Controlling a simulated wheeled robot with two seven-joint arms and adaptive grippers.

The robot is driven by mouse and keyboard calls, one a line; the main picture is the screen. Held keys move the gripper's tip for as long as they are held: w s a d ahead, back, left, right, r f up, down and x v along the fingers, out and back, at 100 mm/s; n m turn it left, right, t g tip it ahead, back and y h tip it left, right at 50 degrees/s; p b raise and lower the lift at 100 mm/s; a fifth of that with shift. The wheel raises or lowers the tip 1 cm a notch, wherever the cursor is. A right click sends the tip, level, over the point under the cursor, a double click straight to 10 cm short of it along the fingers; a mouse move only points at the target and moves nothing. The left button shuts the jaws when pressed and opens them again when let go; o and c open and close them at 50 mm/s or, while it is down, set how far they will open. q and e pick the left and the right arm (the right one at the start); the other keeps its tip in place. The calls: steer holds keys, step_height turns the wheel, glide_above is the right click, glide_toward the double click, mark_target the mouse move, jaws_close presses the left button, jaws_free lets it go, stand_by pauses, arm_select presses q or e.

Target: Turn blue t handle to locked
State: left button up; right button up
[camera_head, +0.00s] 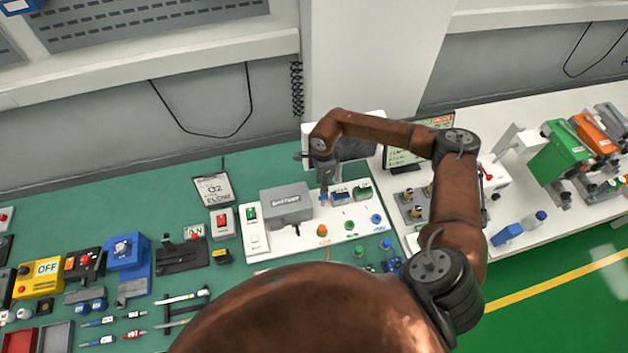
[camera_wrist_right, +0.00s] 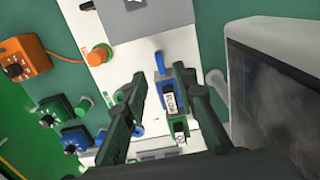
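My right gripper (camera_head: 324,180) points down over the white panel (camera_head: 268,242), just right of the grey battery box. In the right wrist view, its two dark fingers (camera_wrist_right: 163,84) are apart. A blue handle (camera_wrist_right: 159,64) shows between and just beyond the fingertips, on a blue block with a white label. The right finger is very close to the block; I cannot tell whether it touches. In the head view, a small blue part (camera_head: 323,198) shows under the gripper, partly hidden. Its locked or unlocked position cannot be read. My left gripper is not in view.
The battery box (camera_head: 286,204) stands left of the gripper. A dark-screened monitor (camera_wrist_right: 280,85) stands close on the right in the wrist view. Orange, green and blue knobs (camera_head: 377,219) sit along the panel's front. Several switches and tools cover the green bench (camera_head: 150,200) at left.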

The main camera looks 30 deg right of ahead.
mark_target(322, 197)
steer(key=shift+d+f, duration=0.1)
steer(key=shift+f, duration=0.15)
step_height(322, 197, down, 6)
steer(key=shift+r+p, duration=0.1)
steer(key=shift+p, duration=0.9)
steer(key=shift+s+f, duration=0.15)
steer(key=shift+f, duration=0.45)
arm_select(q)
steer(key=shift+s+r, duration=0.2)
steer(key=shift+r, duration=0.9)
arm_select(e)
steer(key=shift+c, duration=0.7)
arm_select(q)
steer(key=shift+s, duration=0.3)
arm_select(e)
jaws_close()
